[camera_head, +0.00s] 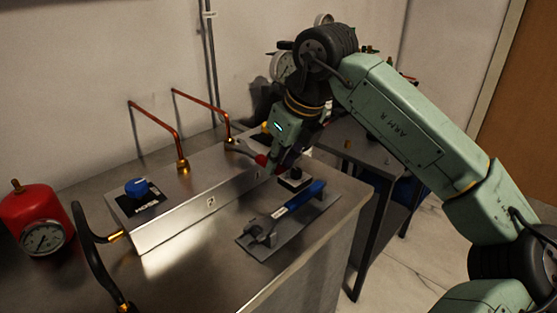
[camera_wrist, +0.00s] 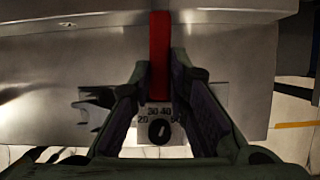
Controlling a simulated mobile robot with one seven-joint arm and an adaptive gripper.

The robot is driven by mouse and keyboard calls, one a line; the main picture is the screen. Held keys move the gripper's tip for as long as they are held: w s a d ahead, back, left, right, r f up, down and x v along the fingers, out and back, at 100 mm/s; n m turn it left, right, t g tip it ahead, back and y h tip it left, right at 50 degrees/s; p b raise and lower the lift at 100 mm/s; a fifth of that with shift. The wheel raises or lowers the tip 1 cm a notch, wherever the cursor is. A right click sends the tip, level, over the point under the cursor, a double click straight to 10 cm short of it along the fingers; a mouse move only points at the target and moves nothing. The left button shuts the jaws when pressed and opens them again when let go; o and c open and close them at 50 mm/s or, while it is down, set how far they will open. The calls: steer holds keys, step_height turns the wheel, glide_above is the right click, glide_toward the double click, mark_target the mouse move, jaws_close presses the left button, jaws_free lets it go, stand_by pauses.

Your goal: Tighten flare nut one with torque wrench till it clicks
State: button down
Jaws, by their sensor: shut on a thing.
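My gripper (camera_head: 279,160) is shut on a red-handled wrench (camera_head: 262,160), above the right end of the steel box. In the wrist view the red handle (camera_wrist: 159,55) stands between the fingers (camera_wrist: 159,78). The wrench's grey head reaches left to the right brass flare nut (camera_head: 231,140); whether it is seated on it I cannot tell. The left flare nut (camera_head: 183,166) sits at the foot of the other copper pipe. A blue-handled wrench (camera_head: 300,197) lies in a cradle on a grey plate. Which nut is number one is not readable.
A small block with a black knob (camera_head: 294,180) stands under my gripper; its number scale (camera_wrist: 168,116) shows in the wrist view. A blue knob (camera_head: 137,187) is on the box, a red gauge canister (camera_head: 38,222) at left. The bench's front right is clear.

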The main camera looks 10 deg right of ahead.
steer(key=shift+w+a, duration=0.6)
steer(key=shift+w, duration=0.3)
stand_by(0.4)
steer(key=c, duration=2.1)
jaws_free()
jaws_close()
steer(key=shift+s+a+m+h+b, duration=0.25)
steer(key=shift+s+a+m+b, duration=0.15)
steer(key=shift+a+m+b, duration=0.3)
steer(key=shift+s+a+m+h+b, duration=0.3)
steer(key=shift+a+m+b, duration=0.25)
steer(key=shift+a, duration=0.25)
steer(key=shift+s+a+m+t, duration=0.15)
steer(key=shift+a+m+t, duration=0.1)
steer(key=shift+t, duration=0.05)
steer(key=shift+s+a+f+m+h+b, duration=0.1)
steer(key=shift+s+a+m+h+b, duration=0.1)
steer(key=shift+a+m+b, duration=0.3)
steer(key=shift+s+a+m+h+b, duration=0.1)
steer(key=shift+a+m+h+b, duration=0.05)
steer(key=shift+a+m+b, duration=0.3)
